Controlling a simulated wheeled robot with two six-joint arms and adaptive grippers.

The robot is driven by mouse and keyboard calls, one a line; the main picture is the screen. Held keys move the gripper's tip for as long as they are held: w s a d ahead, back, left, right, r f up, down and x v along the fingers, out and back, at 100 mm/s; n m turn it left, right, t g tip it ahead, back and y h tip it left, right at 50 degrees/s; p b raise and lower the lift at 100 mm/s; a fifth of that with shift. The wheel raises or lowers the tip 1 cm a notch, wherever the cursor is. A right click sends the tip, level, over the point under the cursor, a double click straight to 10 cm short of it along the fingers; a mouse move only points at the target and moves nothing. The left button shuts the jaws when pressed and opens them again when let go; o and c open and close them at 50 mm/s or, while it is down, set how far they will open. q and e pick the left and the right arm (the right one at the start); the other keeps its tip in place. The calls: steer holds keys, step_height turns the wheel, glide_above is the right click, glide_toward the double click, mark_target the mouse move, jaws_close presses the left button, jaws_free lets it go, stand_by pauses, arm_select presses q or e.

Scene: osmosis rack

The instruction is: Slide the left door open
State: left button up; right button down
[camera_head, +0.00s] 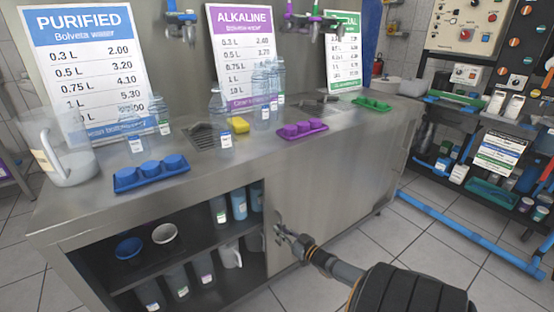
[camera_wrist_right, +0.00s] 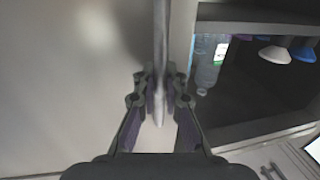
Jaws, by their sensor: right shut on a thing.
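The steel counter cabinet (camera_head: 215,190) has its left part uncovered, showing dark shelves (camera_head: 130,265). A plain steel sliding door panel (camera_head: 335,205) covers the part to the right of this opening. It also shows in the right wrist view (camera_wrist_right: 70,90). I cannot tell where one door ends and another begins. My right gripper (camera_head: 281,229) is at the panel's left edge, beside the opening. In the right wrist view, its fingers (camera_wrist_right: 160,98) are shut on a thin upright handle or edge (camera_wrist_right: 159,45) of the door. My left gripper is not in view.
Inside the opening are a blue bowl (camera_head: 129,247), a white bowl (camera_head: 164,233) and several bottles. On the counter stand a jug (camera_head: 62,150), bottles and coloured cap trays. Blue pipes (camera_head: 455,228) lie at the right. The tiled floor before the cabinet looks clear.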

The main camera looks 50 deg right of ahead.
steer(key=shift+s+f, duration=0.15)
steer(key=shift+f, duration=0.05)
steer(key=c, duration=1.7)
jaws_free()
steer(key=shift+r, duration=0.1)
steer(key=s, duration=0.8)
steer(key=s+a, duration=0.1)
steer(key=s, duration=0.3)
